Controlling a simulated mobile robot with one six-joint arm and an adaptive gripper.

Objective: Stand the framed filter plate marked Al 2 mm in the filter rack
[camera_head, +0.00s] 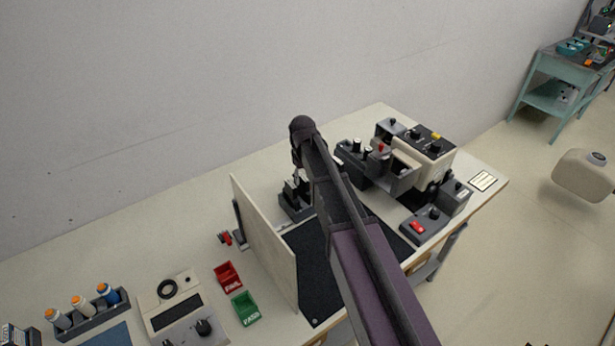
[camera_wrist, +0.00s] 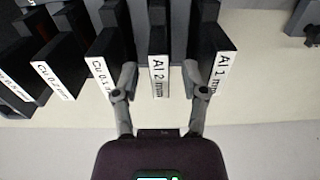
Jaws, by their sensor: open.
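In the wrist view, the framed filter plate marked Al 2 mm (camera_wrist: 159,65) is a black upright slab with a white label on its near edge. It stands between the two spread fingers of my gripper (camera_wrist: 160,84), one on each side, with gaps showing. The plates marked Al 1 mm (camera_wrist: 220,65) and Cu 0.1 mm (camera_wrist: 100,70) stand close outside the fingers. In the head view, my gripper is mostly hidden behind my arm, over a dark block (camera_head: 294,203) on the bench. I cannot tell which item is the filter rack.
More Cu plates (camera_wrist: 55,75) stand at left in the wrist view. In the head view, an upright beige panel (camera_head: 265,245) stands left of my arm. A beige and black apparatus (camera_head: 422,160) stands right. Red (camera_head: 228,275) and green (camera_head: 245,308) bins lie at front left.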

